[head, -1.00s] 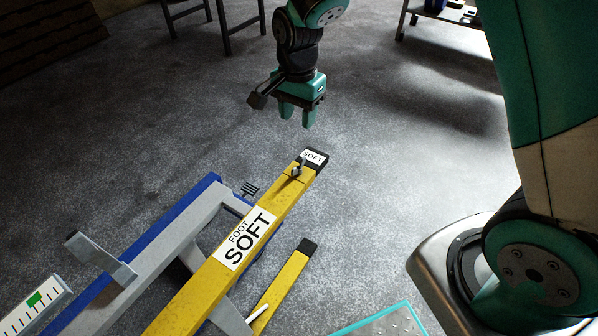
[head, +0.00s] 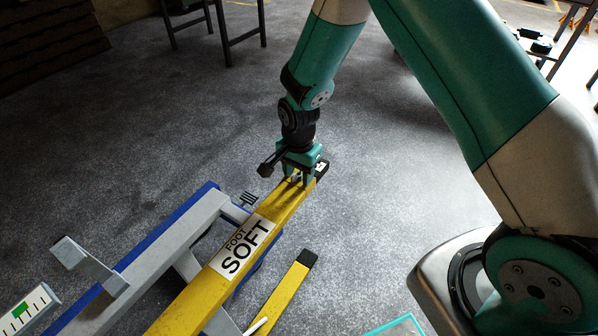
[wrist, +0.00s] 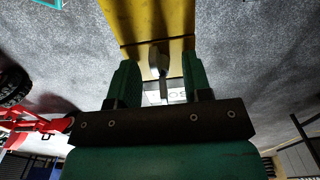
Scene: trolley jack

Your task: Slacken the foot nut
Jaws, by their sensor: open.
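The foot nut (wrist: 157,62), a small grey winged piece, stands on top of the yellow beam (wrist: 150,20) near its dark end. In the wrist view it lies between the two green fingers of my gripper (wrist: 156,82), with a gap on each side. In the head view my gripper (head: 298,180) points down over the beam's far end, and its fingers mostly hide the nut. The gripper is open and holds nothing. The yellow beam (head: 205,290) carries a white label (head: 243,246) reading "FOOT SOFT". A second label at the beam's end is partly hidden.
A grey and blue frame (head: 150,250) lies left of the beam, with a gauge with a green mark (head: 22,309) at lower left. A shorter yellow bar (head: 283,291) lies to the right. The floor around the beam's far end is clear.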

